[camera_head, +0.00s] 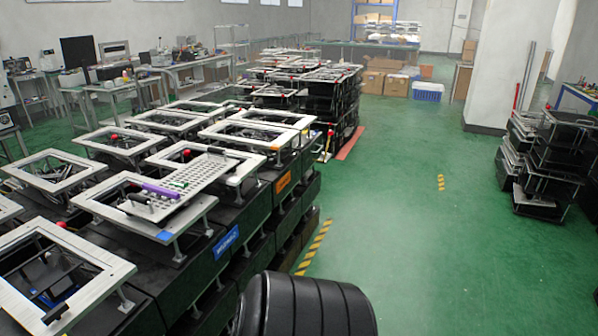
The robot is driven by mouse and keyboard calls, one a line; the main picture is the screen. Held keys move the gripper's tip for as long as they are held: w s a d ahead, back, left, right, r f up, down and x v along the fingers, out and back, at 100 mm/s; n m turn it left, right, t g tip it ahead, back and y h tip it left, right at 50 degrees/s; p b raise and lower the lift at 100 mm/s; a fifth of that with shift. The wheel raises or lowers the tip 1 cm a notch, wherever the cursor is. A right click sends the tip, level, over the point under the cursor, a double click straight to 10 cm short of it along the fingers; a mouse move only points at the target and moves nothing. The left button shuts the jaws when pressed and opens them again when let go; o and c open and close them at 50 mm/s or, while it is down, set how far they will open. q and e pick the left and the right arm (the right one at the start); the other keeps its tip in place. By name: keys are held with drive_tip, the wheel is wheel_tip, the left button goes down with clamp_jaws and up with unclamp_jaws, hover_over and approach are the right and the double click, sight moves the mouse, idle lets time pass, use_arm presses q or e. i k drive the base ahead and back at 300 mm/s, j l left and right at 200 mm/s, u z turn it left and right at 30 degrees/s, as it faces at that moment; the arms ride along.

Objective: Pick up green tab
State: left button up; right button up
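A small green piece (179,184), perhaps the green tab, shows at the lower left edge of a perforated grey plate (207,172). It is too small to make out its shape. A purple bar (160,190) lies just left of it, over a light metal frame (95,198). Dark lever-like parts (140,206) lie at the front left of that frame. Neither of my grippers is in view.
Rows of black fixtures with light frames (125,140) fill the left. A black ribbed rounded shape (305,305) stands at the bottom middle; I cannot tell what it is. Black stacked racks (550,160) stand at right. The green floor (400,210) between is clear.

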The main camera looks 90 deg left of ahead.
sight(174, 183)
drive_tip(key=u, duration=0.45)
drive_tip(key=j+u, duration=0.1)
drive_tip(key=u, duration=1.25)
drive_tip(key=j+u, duration=0.1)
drive_tip(key=u, duration=0.35)
drive_tip(key=i+u, duration=0.1)
drive_tip(key=u, duration=1.25)
drive_tip(key=i+l, duration=0.15)
drive_tip(key=l, duration=0.15)
drive_tip(key=i+l+u, duration=0.1)
drive_tip(key=i+l, duration=0.25)
drive_tip(key=l, duration=0.25)
